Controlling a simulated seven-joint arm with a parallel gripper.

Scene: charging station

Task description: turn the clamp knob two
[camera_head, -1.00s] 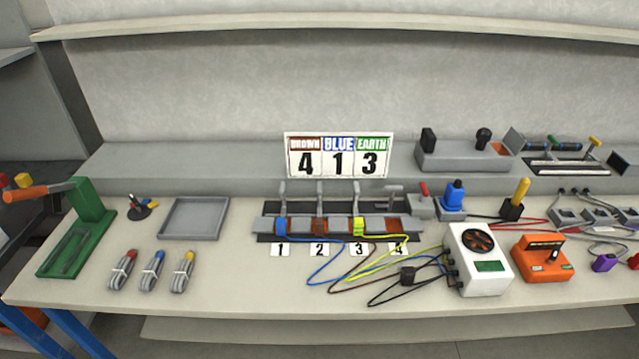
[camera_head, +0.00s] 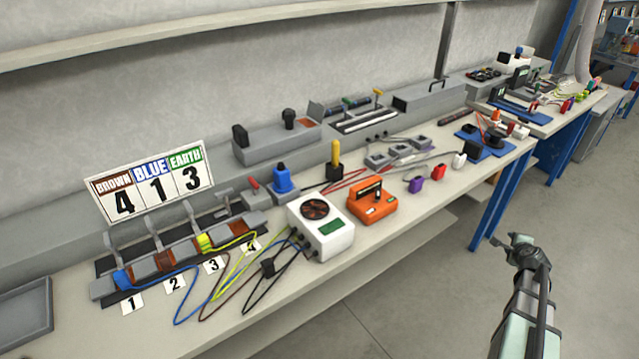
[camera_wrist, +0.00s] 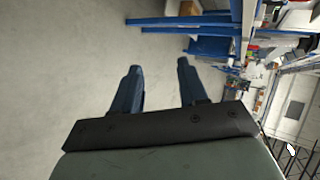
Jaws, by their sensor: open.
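The clamp strip (camera_head: 96,291) lies on the bench at the lower left in the head view, with a row of upright grey clamp handles. The number two label (camera_head: 175,284) lies in front of its second place. The grey second clamp handle (camera_head: 153,228) stands up behind that place, where a brown-orange block (camera_head: 163,259) shows. A blue connector sits at place one and a yellow-green one at place three. My gripper (camera_head: 508,240) is far to the right of the strip, over the floor beyond the bench's front edge. In the wrist view my gripper (camera_wrist: 158,66) is open and empty.
A sign (camera_head: 150,182) reads brown 4, blue 1, earth 3. Loose wires run from the strip to a white meter (camera_head: 321,228). An orange device (camera_head: 378,203) stands beside it. The floor (camera_head: 420,290) around my gripper is clear.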

